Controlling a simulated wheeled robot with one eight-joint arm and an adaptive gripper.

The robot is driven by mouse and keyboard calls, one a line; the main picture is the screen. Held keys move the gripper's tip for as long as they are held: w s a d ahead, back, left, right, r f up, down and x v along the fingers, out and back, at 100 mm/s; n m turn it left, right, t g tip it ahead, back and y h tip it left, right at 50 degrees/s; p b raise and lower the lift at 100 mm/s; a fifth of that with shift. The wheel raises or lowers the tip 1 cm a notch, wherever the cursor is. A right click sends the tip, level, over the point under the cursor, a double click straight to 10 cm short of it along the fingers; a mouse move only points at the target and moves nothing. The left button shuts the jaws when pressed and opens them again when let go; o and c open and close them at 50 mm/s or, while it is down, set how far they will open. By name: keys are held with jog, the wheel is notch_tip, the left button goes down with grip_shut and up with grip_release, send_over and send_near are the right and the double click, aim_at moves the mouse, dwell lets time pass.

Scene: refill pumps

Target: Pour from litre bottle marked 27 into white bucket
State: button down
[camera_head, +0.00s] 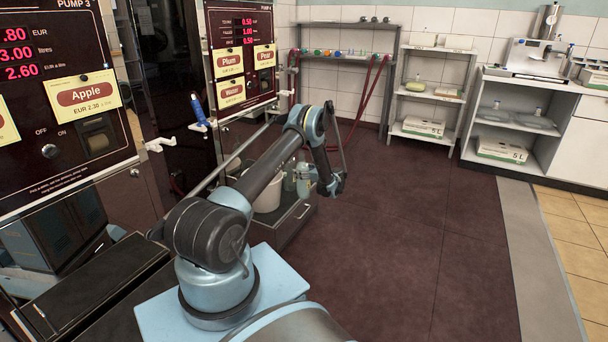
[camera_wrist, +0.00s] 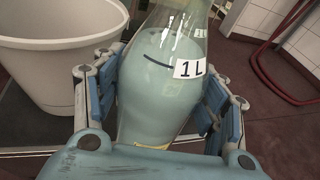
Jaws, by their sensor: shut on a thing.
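My gripper (camera_wrist: 153,95) is shut on a clear glass bottle (camera_wrist: 158,65), with a blue pad on each side of it. The bottle holds a pale blue-grey liquid and has a white "1L" label beside a dark line. A yellow edge shows low on it, but no 27 can be read. The white bucket (camera_wrist: 45,75) stands just left of the bottle in the wrist view, apart from it, and its floor is not visible. In the head view the bucket (camera_head: 267,196) is partly behind my arm, left of my gripper (camera_head: 332,186).
A blue nozzle (camera_head: 198,112) hangs between two panels. Red hoses (camera_head: 372,95) hang by the back shelf. The dark floor (camera_head: 400,230) to the right is clear.

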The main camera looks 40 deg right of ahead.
jog(key=shift+w+a+r, duration=0.1)
jog(key=shift+w+a, duration=0.45)
jog(key=shift+a, duration=0.35)
jog(key=shift+w+a, duration=0.55)
jog(key=shift+a, duration=0.35)
jog(key=shift+w+a+r+g, duration=0.15)
jog(key=shift+a+r, duration=0.1)
jog(key=shift+r, duration=0.5)
jog(key=shift+w+a+r+g, duration=0.15)
jog(key=shift+a+r, duration=0.1)
jog(key=shift+r, duration=0.5)
jog(key=shift+n, duration=0.3)
jog(key=shift+a+r, duration=0.25)
jog(key=shift+r, duration=0.45)
jog(key=shift+a+r, duration=0.25)
jog(key=shift+r, duration=0.45)
jog(key=shift+a+r, duration=0.25)
jog(key=shift+r, duration=0.65)
jog(key=shift+f, duration=0.15)
jog(key=shift+n+g+h, duration=0.3)
notch_tip(320, 180, down, 4)
jog(key=shift+d+f, duration=0.1)
jog(key=shift+f, duration=0.2)
